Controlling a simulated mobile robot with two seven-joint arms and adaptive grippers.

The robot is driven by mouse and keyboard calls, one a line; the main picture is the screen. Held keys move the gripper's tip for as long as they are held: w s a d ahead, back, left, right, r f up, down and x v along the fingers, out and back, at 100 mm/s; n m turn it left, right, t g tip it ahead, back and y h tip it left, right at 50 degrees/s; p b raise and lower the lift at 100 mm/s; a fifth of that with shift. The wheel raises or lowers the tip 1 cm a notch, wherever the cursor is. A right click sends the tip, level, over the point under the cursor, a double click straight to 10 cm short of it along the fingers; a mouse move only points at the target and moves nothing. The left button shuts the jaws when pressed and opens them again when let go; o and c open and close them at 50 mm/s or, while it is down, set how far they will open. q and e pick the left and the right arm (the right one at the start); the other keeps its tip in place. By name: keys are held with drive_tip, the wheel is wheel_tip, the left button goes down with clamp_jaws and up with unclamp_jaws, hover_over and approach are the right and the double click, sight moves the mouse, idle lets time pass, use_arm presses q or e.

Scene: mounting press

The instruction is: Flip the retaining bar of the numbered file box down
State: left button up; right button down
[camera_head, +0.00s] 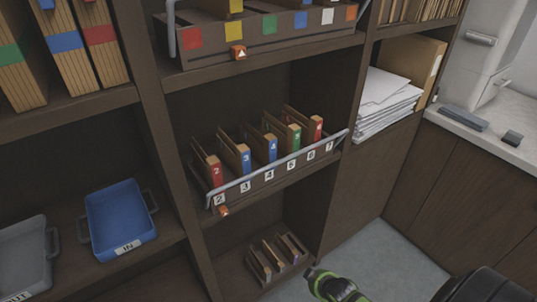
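The numbered file box (257,184) stands on the middle shelf, with number labels along its brown front. Several folders with red, blue and green numbered spines stand in it, tilted. Its grey retaining bar (280,165) runs along the front top edge, low across the front of the folders. An orange block (224,211) sits below the box front near its left end. A green and black part of my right gripper (326,283) shows at the bottom, below and right of the box and apart from it. Its fingers cannot be made out. My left gripper is not in view.
Another file box (270,42) with coloured squares is on the shelf above, its grey bar (171,28) raised at the left. Blue (120,222) and grey (25,260) trays are at left. A small rack (277,257) sits below. Papers (387,100) are at right.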

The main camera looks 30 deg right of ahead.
drive_tip(key=w+r+t+p, duration=0.15)
drive_tip(key=w+r, duration=0.25)
drive_tip(key=r, duration=0.5)
drive_tip(key=w+r+t, duration=0.2)
drive_tip(key=w+r, duration=0.2)
drive_tip(key=r, duration=0.5)
drive_tip(key=w+r+t+p, duration=0.1)
drive_tip(key=w+r, duration=0.3)
drive_tip(key=r, duration=0.6)
use_arm(q)
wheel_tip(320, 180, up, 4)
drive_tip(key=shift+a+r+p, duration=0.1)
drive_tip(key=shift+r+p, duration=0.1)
drive_tip(key=shift+p, duration=0.35)
use_arm(e)
drive_tip(key=a+r+n+t+y, duration=0.1)
drive_tip(key=a+r, duration=0.4)
drive_tip(key=r, duration=1.1)
drive_tip(key=shift+s+a+t+y, duration=0.15)
drive_tip(key=shift+s+t+y, duration=0.05)
drive_tip(key=shift+t+y, duration=0.6)
